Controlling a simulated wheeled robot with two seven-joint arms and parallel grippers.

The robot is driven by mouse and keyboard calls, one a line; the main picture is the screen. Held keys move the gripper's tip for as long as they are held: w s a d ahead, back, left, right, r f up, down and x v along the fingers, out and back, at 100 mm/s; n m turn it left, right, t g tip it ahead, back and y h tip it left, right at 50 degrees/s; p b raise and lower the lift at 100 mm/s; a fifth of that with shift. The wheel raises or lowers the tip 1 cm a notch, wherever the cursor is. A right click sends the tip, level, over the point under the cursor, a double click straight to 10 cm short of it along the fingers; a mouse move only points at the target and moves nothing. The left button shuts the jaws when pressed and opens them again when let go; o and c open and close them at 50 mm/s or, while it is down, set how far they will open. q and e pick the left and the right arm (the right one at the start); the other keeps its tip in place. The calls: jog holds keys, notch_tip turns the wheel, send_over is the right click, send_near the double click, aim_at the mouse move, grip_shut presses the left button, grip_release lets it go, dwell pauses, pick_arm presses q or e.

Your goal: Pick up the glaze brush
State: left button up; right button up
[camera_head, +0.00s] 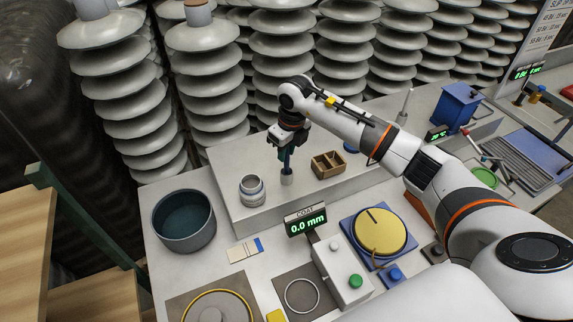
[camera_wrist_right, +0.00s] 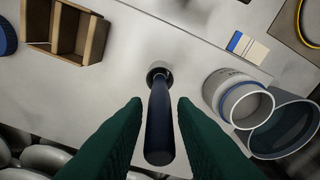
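What looks like the glaze brush, with a dark blue handle (camera_wrist_right: 159,125), stands upright in a small grey holder (camera_head: 287,179) on the raised grey shelf. In the wrist view the holder (camera_wrist_right: 159,70) shows at the handle's far end; any bristles are hidden in it. My right gripper (camera_head: 286,153) points down over the holder. Its dark green fingers (camera_wrist_right: 159,103) are open on either side of the handle, with a gap visible on both sides. My left gripper is not in view.
A grey jar (camera_head: 252,191) stands left of the holder and a wooden divided box (camera_head: 328,164) right of it. A dark basin (camera_head: 184,220), a cream-and-blue flat piece (camera_head: 245,250) and a yellow disc (camera_head: 380,232) are on the lower table. Insulator stacks (camera_head: 207,85) rise behind.

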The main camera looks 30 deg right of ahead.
grip_shut()
notch_tip(320, 180, up, 9)
jog(key=b, duration=0.3)
jog(key=shift+r, duration=0.55)
